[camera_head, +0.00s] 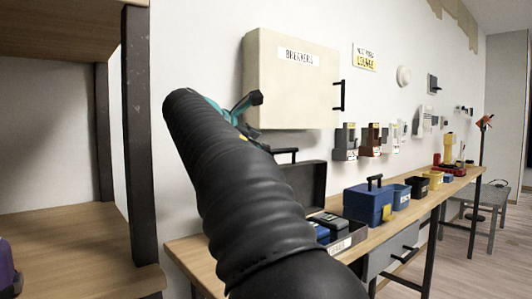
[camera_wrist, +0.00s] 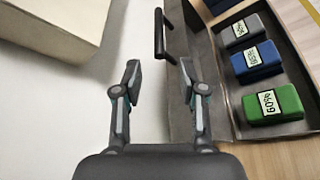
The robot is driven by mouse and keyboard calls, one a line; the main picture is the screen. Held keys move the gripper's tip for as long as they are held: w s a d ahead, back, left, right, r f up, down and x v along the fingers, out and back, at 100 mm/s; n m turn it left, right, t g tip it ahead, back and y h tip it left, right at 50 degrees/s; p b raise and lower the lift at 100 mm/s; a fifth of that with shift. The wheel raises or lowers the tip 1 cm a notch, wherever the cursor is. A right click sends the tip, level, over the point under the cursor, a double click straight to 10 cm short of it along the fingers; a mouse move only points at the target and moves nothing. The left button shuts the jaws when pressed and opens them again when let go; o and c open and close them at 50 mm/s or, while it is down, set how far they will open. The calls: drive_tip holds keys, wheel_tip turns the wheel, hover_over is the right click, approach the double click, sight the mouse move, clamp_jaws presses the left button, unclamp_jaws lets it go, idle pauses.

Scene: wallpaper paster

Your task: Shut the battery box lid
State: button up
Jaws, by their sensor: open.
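The battery box (camera_head: 345,243) stands on the long workbench, partly hidden behind my arm in the head view. Its dark lid (camera_head: 305,185) stands raised at the wall side, with a black bar handle (camera_head: 285,151) at its top. In the wrist view the lid (camera_wrist: 180,100) is seen nearly edge-on, with the handle (camera_wrist: 162,35) ahead of the fingertips. Inside lie a grey battery (camera_wrist: 242,31), a blue battery (camera_wrist: 256,61) and a green battery (camera_wrist: 273,103). My gripper (camera_wrist: 160,73) is open and empty, near the lid's handle; I see no contact.
A cream breaker cabinet (camera_head: 290,85) hangs on the wall above the box and juts out near my gripper. A blue toolbox (camera_head: 367,204) and small bins stand right of the box on the workbench (camera_head: 400,222). A shelf unit (camera_head: 140,140) is at left.

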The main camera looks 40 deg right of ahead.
sight(280, 150)
drive_tip(key=x, duration=1.3)
drive_tip(key=shift+w+d, duration=0.1)
drive_tip(key=shift+d, duration=0.25)
clamp_jaws()
